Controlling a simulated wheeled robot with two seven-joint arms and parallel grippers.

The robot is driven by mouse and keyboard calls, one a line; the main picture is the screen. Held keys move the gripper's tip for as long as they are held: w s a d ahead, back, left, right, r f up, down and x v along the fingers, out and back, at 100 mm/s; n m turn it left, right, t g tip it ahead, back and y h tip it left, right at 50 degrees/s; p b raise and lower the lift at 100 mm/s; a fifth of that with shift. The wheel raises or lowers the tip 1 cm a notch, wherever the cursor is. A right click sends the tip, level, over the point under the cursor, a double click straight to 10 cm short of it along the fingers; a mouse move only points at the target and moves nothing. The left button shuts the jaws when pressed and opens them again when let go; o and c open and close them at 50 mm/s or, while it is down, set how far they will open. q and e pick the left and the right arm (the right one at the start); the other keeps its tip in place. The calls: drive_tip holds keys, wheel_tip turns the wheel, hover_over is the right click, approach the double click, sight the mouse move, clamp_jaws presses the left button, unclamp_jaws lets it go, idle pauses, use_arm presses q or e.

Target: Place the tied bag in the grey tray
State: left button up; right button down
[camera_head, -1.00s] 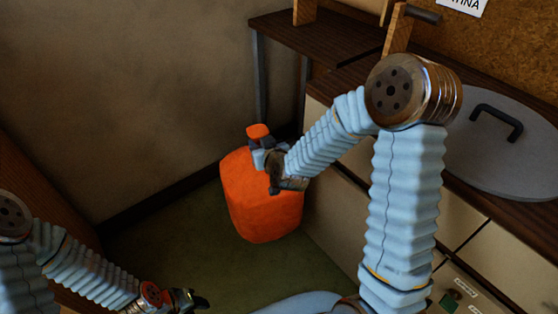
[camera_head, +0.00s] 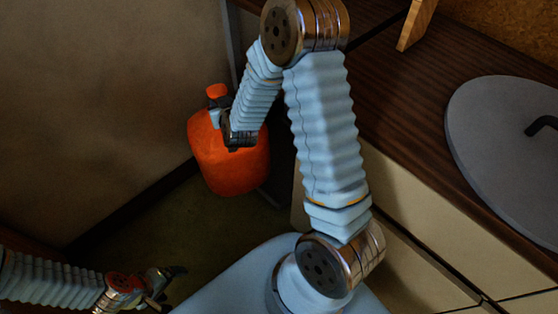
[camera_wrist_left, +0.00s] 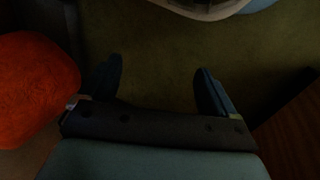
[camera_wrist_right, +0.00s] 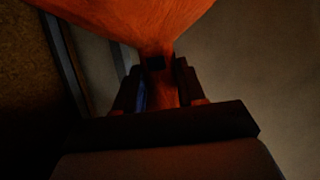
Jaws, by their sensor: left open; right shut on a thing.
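The tied bag (camera_head: 232,160) is orange, with a bulging body and a small tuft (camera_head: 216,91) above its neck. My right gripper (camera_head: 224,122) is shut on the neck, and the bag hangs upright from it over the floor. In the right wrist view the bag (camera_wrist_right: 130,14) narrows to a neck between the fingers (camera_wrist_right: 160,88). My left gripper (camera_head: 166,284) is open and empty, low at the left. In the left wrist view its fingers (camera_wrist_left: 158,85) are spread apart and the bag (camera_wrist_left: 35,88) is beside them at the left.
A dark wood counter (camera_head: 400,105) with cream drawer fronts (camera_head: 420,210) runs along the right. A round grey disc (camera_head: 490,150) with a black handle lies on it. A wall (camera_head: 100,100) stands at the left, with green floor (camera_head: 215,225) between.

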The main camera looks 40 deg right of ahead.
drive_tip(key=s+d+f+m+g+h+b, duration=0.1)
drive_tip(key=d+f+m+g+h+b, duration=0.35)
drive_tip(key=d, duration=0.95)
drive_tip(key=s+d+m+g+h+b, duration=0.2)
drive_tip(key=d+m+h+b, duration=0.3)
drive_tip(key=d, duration=0.6)
wheel_tip(320, 180, down, 8)
drive_tip(key=b, duration=0.2)
drive_tip(key=shift+f+b, duration=0.25)
drive_tip(key=shift+b, duration=0.15)
drive_tip(key=c, duration=0.7)
unclamp_jaws()
drive_tip(key=shift+s+a+y, duration=0.1)
drive_tip(key=shift+a+y, duration=0.1)
drive_tip(key=shift+y, duration=0.15)
drive_tip(key=shift+o, duration=0.2)
drive_tip(key=p+v, duration=0.2)
drive_tip(key=v, duration=1)
